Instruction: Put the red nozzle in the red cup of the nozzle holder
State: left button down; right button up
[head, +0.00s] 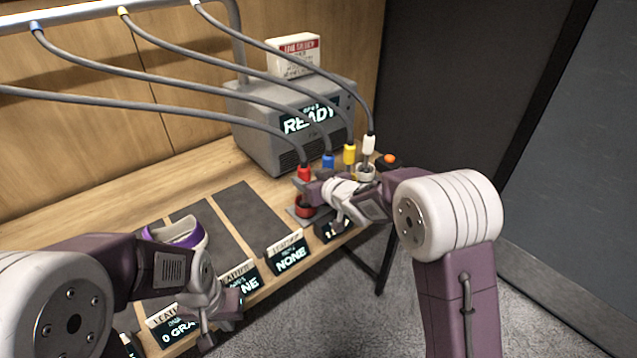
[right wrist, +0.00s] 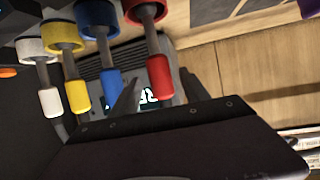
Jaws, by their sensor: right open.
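The red nozzle (head: 304,173) stands upright with its grey hose rising from the top. In the right wrist view the red nozzle (right wrist: 159,77) has its grey stem reaching into the red cup (right wrist: 146,11) of the holder. The red cup (head: 303,210) is partly hidden by my right gripper in the head view. My right gripper (head: 318,196) is open beside the red nozzle. In the right wrist view its dark fingers (right wrist: 158,90) lie on either side of the nozzle, apart from it. My left gripper (head: 215,322) is at the table's front edge; its jaw opening is unclear.
The blue (head: 328,160), yellow (head: 349,153) and white (head: 368,145) nozzles stand in a row beside the red one. A grey machine (head: 262,135) reading READY is behind. A purple and white sneaker (head: 185,234) is at left, among dark mats (head: 247,215) and label stands.

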jog(key=v, duration=0.9)
jog(key=s+d+f+m+g+h, duration=0.5)
jog(key=s+d+f+g+h, duration=0.15)
jog(key=s+d+f, duration=0.75)
jog(key=s+a+f+g, duration=0.1)
jog(key=s+g, duration=0.3)
jog(key=s, duration=0.7)
jog(key=shift+m, duration=0.3)
